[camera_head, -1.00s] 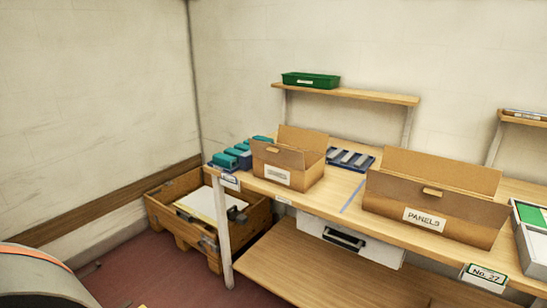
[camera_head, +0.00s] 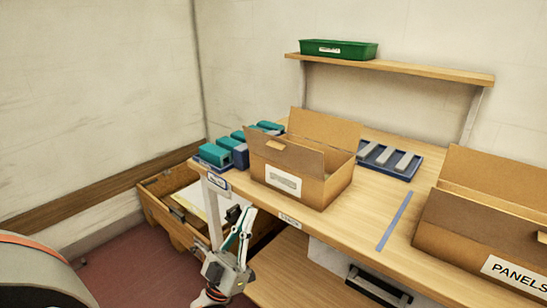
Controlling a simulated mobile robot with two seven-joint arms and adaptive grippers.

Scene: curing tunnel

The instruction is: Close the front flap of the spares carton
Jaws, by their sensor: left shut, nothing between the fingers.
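A smaller open cardboard carton (camera_head: 322,190) stands on the bench near its left end. Its white label is too blurred to read, and I take it as the spares carton. Its front flap (camera_head: 287,157) stands up from the front edge, with a small tan tab on it. Its back flap (camera_head: 332,127) also stands up. A larger open carton marked PANELS (camera_head: 475,243) is at the right, cut by the picture's edge. My left gripper (camera_head: 247,212) is shut and empty, pointing up, in front of the bench edge and below left of the smaller carton, apart from it. My right gripper is not in view.
Teal and blue blocks (camera_head: 215,153) sit left of the smaller carton. A blue tray of grey bars (camera_head: 390,158) lies behind right. A green bin (camera_head: 338,50) is on the shelf above. A wooden crate (camera_head: 158,203) stands on the floor at left.

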